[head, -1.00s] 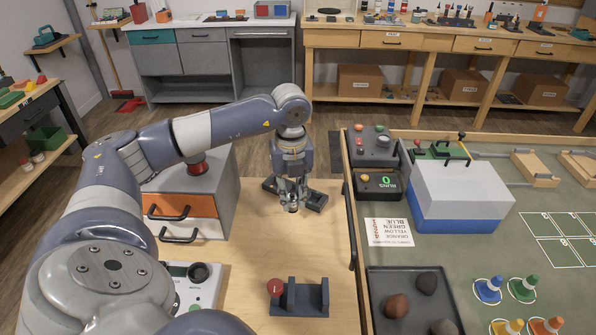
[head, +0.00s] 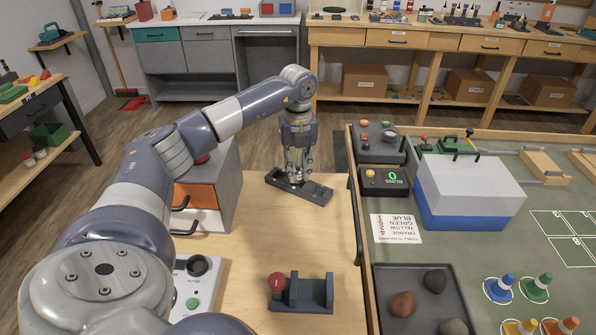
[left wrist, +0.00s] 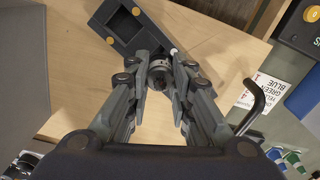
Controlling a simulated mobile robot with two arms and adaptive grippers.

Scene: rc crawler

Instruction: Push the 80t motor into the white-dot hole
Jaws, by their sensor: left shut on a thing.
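A dark grey block with square holes (head: 318,192) lies on the wooden table in the head view, and it also shows in the left wrist view (left wrist: 150,36). In the wrist view a white dot (left wrist: 173,51) is on the block, close beside the motor, and yellow dots (left wrist: 136,11) mark its other part. My left gripper (head: 296,178) points down over the block's far left half. It is shut on the small dark round motor (left wrist: 160,73), whose end faces the wrist camera. The fingers and motor cover the white-dot hole; I cannot tell how deep the motor sits. My right gripper is not in view.
A drawer cabinet (head: 208,195) with an orange drawer stands left of the block. A dark stand with a red knob (head: 303,293) is nearer on the table. A black rail (head: 355,225) runs along the table's right edge, beside the green bench. Bare wood lies between.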

